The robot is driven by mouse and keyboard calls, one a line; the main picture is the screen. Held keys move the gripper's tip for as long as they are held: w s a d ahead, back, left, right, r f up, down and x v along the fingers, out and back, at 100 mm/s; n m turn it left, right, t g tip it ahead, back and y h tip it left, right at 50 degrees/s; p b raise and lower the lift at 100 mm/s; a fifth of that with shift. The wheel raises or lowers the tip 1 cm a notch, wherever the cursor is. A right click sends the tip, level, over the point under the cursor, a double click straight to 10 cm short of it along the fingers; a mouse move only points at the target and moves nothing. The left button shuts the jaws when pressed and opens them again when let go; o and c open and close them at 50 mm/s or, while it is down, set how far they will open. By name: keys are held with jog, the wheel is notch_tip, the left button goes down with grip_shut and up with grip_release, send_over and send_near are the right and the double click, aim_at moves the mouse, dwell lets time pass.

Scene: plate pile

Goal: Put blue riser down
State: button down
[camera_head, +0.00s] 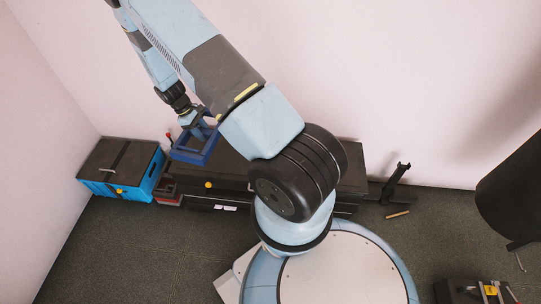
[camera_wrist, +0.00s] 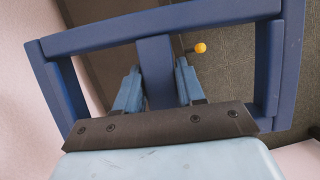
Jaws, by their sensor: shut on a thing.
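The blue riser (camera_head: 188,156) is an open dark-blue frame in the head view, held over the left part of a low black cabinet (camera_head: 345,182). My gripper (camera_head: 196,124) is above the riser and shut on it. In the wrist view the two fingers of my gripper (camera_wrist: 157,78) stand on either side of the riser's middle bar (camera_wrist: 155,62). The riser's outer frame (camera_wrist: 215,15) spans the picture top and both sides. I cannot tell how high the riser is above the cabinet top. My arm hides part of the cabinet.
A bright blue box (camera_head: 146,178) with a dark lid stands left of the cabinet. A black stand (camera_head: 397,183) and a small wooden piece (camera_head: 397,214) are on the floor to the right. A yellow knob (camera_head: 208,184) is at the cabinet front. The carpet at front left is clear.

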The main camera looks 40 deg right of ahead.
jog(key=s+d+f+n+t+h, duration=0.15)
jog(key=s+f+n+t, duration=0.25)
jog(key=f+n, duration=0.5)
jog(key=n+t+y, duration=0.1)
jog(key=n+t, duration=0.2)
jog(key=n, duration=0.8)
send_over(234, 150)
jog(key=s+a, duration=0.1)
jog(key=f, duration=0.8)
jog(key=shift+a+f, duration=0.2)
jog(key=shift+f, duration=0.05)
jog(key=shift+d+f, duration=0.1)
jog(key=shift+f, duration=1.6)
jog(key=shift+w, duration=0.1)
jog(key=c, duration=0.7)
grip_release()
